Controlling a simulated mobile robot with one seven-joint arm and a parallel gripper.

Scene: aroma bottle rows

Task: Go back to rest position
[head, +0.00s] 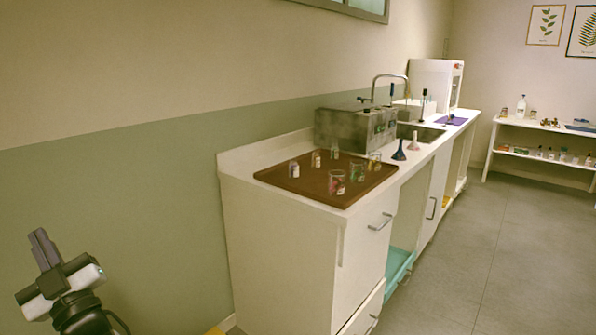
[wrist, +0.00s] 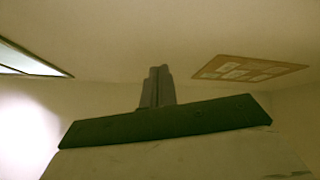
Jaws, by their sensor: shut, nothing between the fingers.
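My gripper (head: 42,250) stands at the lower left of the head view, pointing up beside the green lower wall, left of the counter and apart from it. Its two dark fingers are together with nothing between them. In the wrist view my gripper (wrist: 157,75) also shows shut and empty, in front of the wall and ceiling. No bottle is near the fingers.
A brown tray (head: 277,178) with several small bottles and glass beakers lies on the white counter (head: 285,240). A grey metal unit (head: 345,128) and a sink are behind it. A lower drawer (head: 368,312) appears pulled out. Free floor (head: 470,260) lies at right.

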